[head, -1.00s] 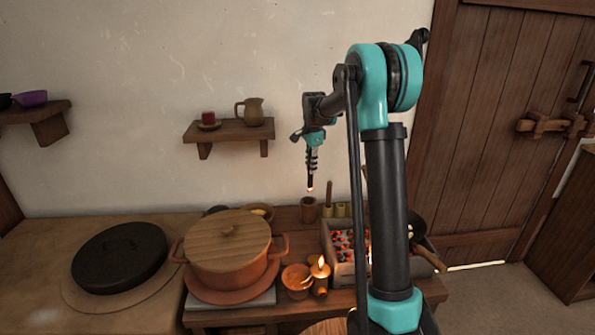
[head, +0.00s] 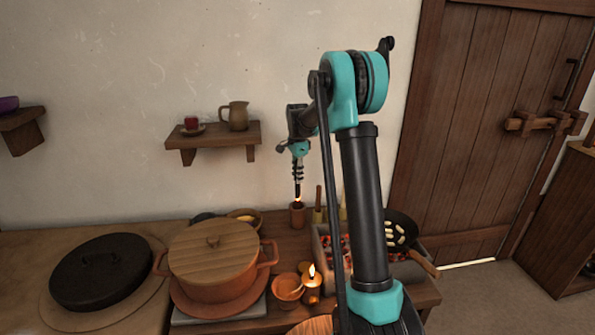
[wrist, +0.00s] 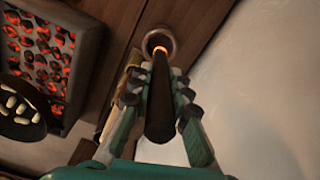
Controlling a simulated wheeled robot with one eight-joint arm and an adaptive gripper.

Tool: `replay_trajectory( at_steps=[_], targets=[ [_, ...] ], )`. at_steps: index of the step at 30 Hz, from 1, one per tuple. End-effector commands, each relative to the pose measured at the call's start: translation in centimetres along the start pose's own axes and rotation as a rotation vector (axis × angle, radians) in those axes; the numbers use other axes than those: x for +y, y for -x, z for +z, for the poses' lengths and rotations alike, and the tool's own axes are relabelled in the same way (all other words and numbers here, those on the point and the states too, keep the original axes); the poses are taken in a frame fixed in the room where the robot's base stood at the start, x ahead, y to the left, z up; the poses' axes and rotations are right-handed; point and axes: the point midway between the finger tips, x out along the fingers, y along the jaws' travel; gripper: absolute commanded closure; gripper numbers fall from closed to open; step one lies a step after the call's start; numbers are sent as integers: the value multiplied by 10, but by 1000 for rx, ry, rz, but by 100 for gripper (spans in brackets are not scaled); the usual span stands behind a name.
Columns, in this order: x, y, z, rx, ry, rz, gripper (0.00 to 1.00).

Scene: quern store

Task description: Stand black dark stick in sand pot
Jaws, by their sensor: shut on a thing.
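The black stick (wrist: 160,108) is held between the fingers of my gripper (wrist: 160,95) in the wrist view, with a glowing orange tip at its far end. My gripper also shows in the head view (head: 298,170), where it points straight down, shut on the stick (head: 298,190). The sand pot (head: 298,215) is a small brown cup at the back of the bench. The stick hangs upright with its glowing tip at the pot's mouth. In the wrist view the tip overlaps the round pot rim (wrist: 160,36). I cannot tell how deep it is.
A lidded clay pot (head: 213,262) stands left of the sand pot. A lit candle (head: 312,285) and a small bowl (head: 288,288) are in front. A brazier of coals (wrist: 45,55) with a pan (head: 398,228) is to the right. A wall shelf (head: 212,138) hangs above.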

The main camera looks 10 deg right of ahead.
Motion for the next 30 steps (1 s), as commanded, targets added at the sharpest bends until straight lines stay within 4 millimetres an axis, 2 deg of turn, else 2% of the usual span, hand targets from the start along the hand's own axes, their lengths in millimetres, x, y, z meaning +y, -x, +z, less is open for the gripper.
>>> replay_trajectory(
  at_steps=[21,30],
  targets=[
    [0,-65,0,0,0,0,100],
    [0,-82,0,0,0,0,100]
  ],
)
